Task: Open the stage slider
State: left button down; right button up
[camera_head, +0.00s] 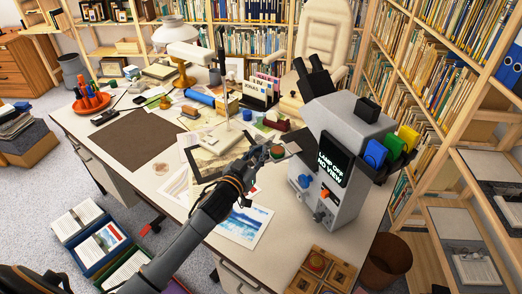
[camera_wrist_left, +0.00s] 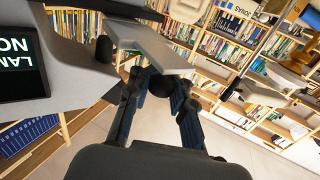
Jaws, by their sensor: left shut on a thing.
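The microscope (camera_head: 332,150) is a grey boxy unit with black eyepieces, standing on the desk at centre right. Its dark screen (camera_head: 333,160) reads "NO VIEW" on the lower line. A thin pale grey plate, seemingly the stage slider (camera_head: 293,147), sticks out from its left side. It also shows in the left wrist view (camera_wrist_left: 152,45), with a dark round knob (camera_wrist_left: 160,86) below it. My left gripper (camera_head: 268,157) is at this plate's outer end. In the left wrist view its fingers (camera_wrist_left: 158,92) are shut on the knob, which they partly hide. My right gripper is not visible.
Blue and orange knobs (camera_head: 320,201) sit on the microscope's front. A wooden tray (camera_head: 320,274) lies before it, and a brown bin (camera_head: 387,260) stands at right. Prints (camera_head: 243,224) and a lamp (camera_head: 180,45) are on the desk. Bookshelves line the walls.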

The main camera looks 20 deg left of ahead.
pick_arm(q)
jog(key=c, duration=1.3)
grip_release()
jog(key=shift+s+d+f, duration=0.15)
jog(key=shift+d+f, duration=0.05)
jog(key=shift+d, duration=0.1)
jog(key=shift+o, duration=0.7)
jog(key=shift+r, duration=0.2)
jog(key=shift+s+a+f, duration=0.1)
jog(key=shift+s, duration=0.1)
jog(key=s, duration=0.7)
jog(key=shift+s+a, duration=0.3)
